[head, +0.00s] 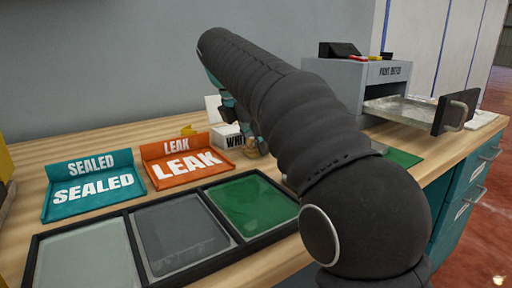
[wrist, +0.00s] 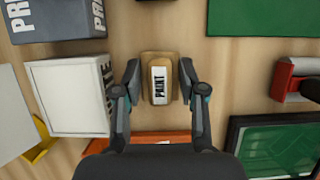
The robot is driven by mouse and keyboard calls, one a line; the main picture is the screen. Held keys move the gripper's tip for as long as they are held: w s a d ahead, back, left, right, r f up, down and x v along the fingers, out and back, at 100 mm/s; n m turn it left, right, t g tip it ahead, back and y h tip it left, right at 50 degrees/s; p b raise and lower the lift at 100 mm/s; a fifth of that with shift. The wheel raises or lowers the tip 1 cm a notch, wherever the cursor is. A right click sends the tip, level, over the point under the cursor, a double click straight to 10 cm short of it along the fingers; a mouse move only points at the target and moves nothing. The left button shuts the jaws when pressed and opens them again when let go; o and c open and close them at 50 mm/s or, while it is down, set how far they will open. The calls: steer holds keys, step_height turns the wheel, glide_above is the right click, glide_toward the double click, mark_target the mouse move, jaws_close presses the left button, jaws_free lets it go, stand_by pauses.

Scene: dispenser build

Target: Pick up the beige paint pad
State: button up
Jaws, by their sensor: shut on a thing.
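The beige paint pad (wrist: 160,59), with a white label reading "PAINT", is between the two fingers of my gripper (wrist: 160,78) in the wrist view. My gripper is shut on it, one finger on its left side and one on its right. I cannot tell whether the pad touches the wooden surface or is lifted. In the head view my arm hides most of the gripper, and only a small beige part of the pad (head: 263,148) seems to show beside the arm.
A white box (wrist: 66,97) stands close left of my gripper. An orange LEAK tray (head: 185,165), a teal SEALED tray (head: 92,188) and a black three-panel tray (head: 133,240) lie on the wooden bench. A grey paint meter (head: 345,82) with its drawer open stands at right.

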steer(key=shift+r, duration=0.15)
steer(key=shift+r+p, duration=0.4)
steer(key=shift+r, duration=0.2)
step_height(320, 180, up, 3)
steer(key=shift+f+p, duration=0.1)
steer(key=shift+p, duration=0.7)
steer(key=d+r+p, duration=0.2)
steer(key=d+r, duration=0.4)
steer(key=d, duration=0.5)
steer(key=shift+d+r, duration=0.35)
steer(key=shift+w, duration=0.1)
